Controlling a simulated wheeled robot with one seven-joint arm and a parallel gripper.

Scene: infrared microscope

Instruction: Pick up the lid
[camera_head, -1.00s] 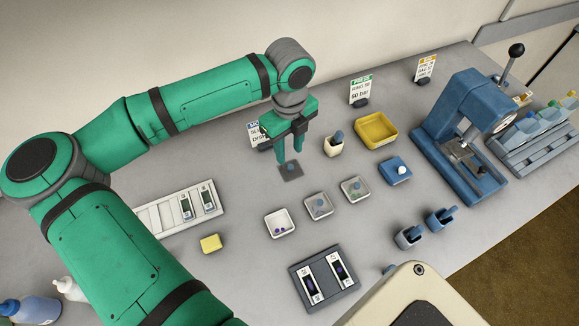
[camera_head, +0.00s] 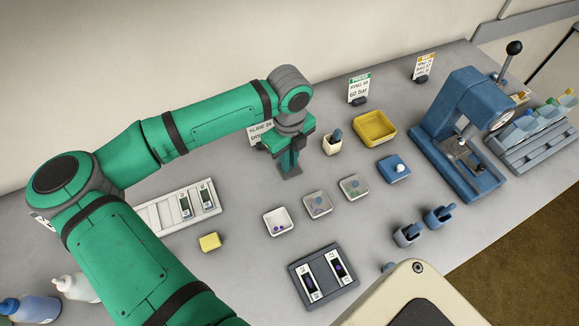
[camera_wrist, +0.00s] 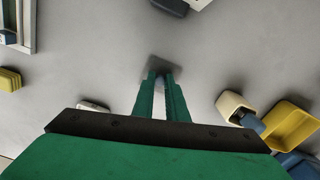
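The lid (camera_head: 292,175) is a small grey square plate on the table, directly below my gripper. In the wrist view the lid (camera_wrist: 164,63) shows beyond the fingertips. My gripper (camera_head: 289,168) points down with its fingers close together over the lid's middle. In the wrist view the gripper (camera_wrist: 161,75) has only a narrow gap between its fingers. The lid's small knob is hidden between the fingertips. I cannot see the lid clearly raised off the table.
A cream cup (camera_head: 332,145) and a yellow tray (camera_head: 375,129) stand to the right. Three small dishes, including a white one (camera_head: 278,222), lie in front. A sign (camera_head: 260,133) stands behind the gripper. A yellow block (camera_head: 210,242) and a slide rack (camera_head: 165,215) are left.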

